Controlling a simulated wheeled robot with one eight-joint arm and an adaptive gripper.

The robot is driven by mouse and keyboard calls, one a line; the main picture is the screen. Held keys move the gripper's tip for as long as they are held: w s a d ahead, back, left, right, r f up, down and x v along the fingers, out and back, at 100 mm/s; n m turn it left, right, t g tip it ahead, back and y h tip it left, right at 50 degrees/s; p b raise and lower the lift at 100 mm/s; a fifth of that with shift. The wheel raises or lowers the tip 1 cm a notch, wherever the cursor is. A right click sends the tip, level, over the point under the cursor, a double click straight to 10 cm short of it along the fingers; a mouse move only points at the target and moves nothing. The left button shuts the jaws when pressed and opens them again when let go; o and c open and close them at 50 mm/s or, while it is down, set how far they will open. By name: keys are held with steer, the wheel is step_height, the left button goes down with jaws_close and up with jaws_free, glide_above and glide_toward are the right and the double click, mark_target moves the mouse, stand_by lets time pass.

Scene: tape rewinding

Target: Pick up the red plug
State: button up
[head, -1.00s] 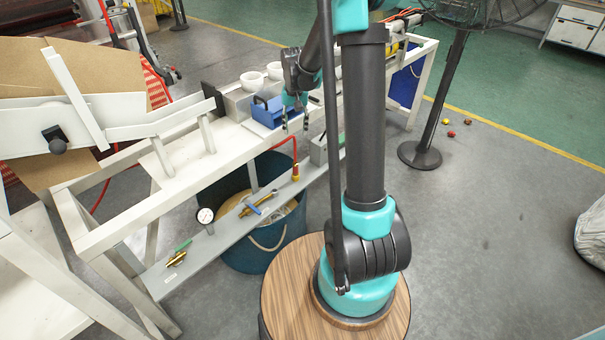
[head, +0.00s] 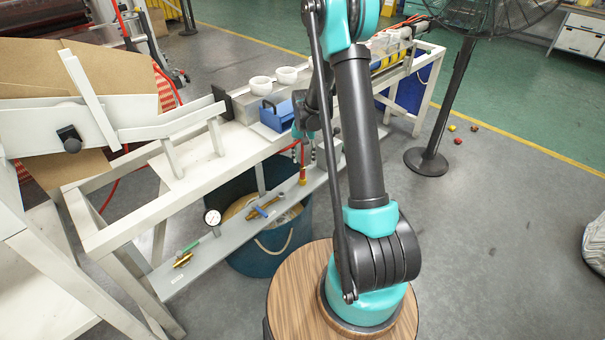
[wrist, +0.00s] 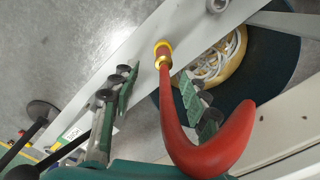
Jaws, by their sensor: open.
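The red plug (wrist: 166,78) is the end of a curved red hose with a yellow tip, in the wrist view. My gripper (wrist: 158,88) is open, with one dark green finger on each side of the red plug in the picture. Whether the fingers are level with it in depth I cannot tell. In the head view my gripper (head: 305,148) is just above the plug, partly hidden by my arm.
A grey shelf rail (head: 235,235) carries a gauge (head: 212,218) and brass fittings. A blue tub (head: 275,255) stands below it. A blue box (head: 276,116) and white bowls (head: 261,85) are on the bench. A fan stand (head: 440,110) is at right.

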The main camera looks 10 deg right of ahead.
mark_target(302, 167)
steer(key=shift+s+a+f, duration=0.1)
steer(key=shift+a+f, duration=0.05)
steer(key=shift+f, duration=1.25)
steer(key=shift+a+f, duration=0.1)
steer(key=shift+f, duration=1.3)
steer(key=shift+c, duration=0.2)
jaws_close()
